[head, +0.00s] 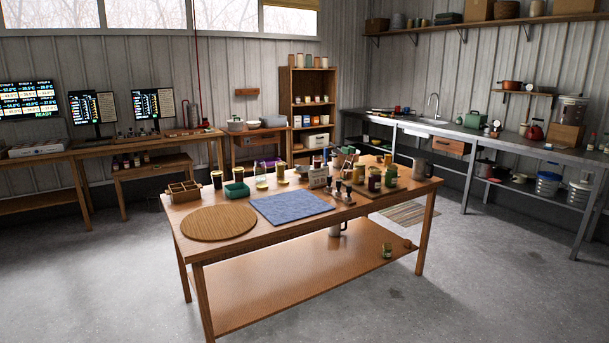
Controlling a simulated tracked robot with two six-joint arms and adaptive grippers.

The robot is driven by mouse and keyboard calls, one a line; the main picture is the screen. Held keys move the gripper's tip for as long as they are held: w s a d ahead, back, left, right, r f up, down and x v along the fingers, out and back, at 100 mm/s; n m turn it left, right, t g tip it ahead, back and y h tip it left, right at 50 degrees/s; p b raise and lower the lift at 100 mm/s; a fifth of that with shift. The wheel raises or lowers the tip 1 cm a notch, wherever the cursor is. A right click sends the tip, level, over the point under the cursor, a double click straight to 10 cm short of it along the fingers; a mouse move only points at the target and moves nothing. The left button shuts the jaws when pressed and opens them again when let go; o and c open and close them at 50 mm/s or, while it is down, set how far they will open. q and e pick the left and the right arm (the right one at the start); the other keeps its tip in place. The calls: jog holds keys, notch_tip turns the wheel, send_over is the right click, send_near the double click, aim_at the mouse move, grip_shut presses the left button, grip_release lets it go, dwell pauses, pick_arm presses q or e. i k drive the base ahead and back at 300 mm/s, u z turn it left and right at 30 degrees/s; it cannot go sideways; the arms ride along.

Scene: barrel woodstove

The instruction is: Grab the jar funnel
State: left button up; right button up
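Neither of my grippers shows in the head view. I cannot pick out a jar funnel for certain; the items are small at this distance. A wooden table (408,193) stands in the middle of the room and holds many small things. Among them are a clear glass jar (261,177), dark-filled jars with yellowish lids (216,180), a green box (236,190) and a wooden divided box (183,191). A cluster of bottles and small metal-looking items (343,191) crowds the right half, where some things hide others. A grey metal mug or pitcher (421,168) stands at the right end.
A round wooden board (218,223) and a blue mat (291,207) lie along the table's near side. Its lower shelf (290,280) is mostly bare. A long sink counter (465,131) runs at right, with benches and screens (92,107) at left.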

aim_at(303, 170)
jog(key=u, duration=0.45)
jog(key=k, duration=0.35)
jog(key=u, duration=0.85)
jog(key=k, duration=0.9)
jog(key=u, duration=0.8)
jog(key=i, duration=0.6)
jog(key=z, duration=0.5)
jog(key=i, duration=1.5)
jog(key=z, duration=0.45)
jog(key=i, duration=1.4)
jog(key=z, duration=0.2)
jog(key=i, duration=1.35)
jog(key=z, duration=0.25)
jog(key=i, duration=1.4)
jog(key=z, duration=0.35)
jog(key=i, duration=1.45)
jog(key=z, duration=0.2)
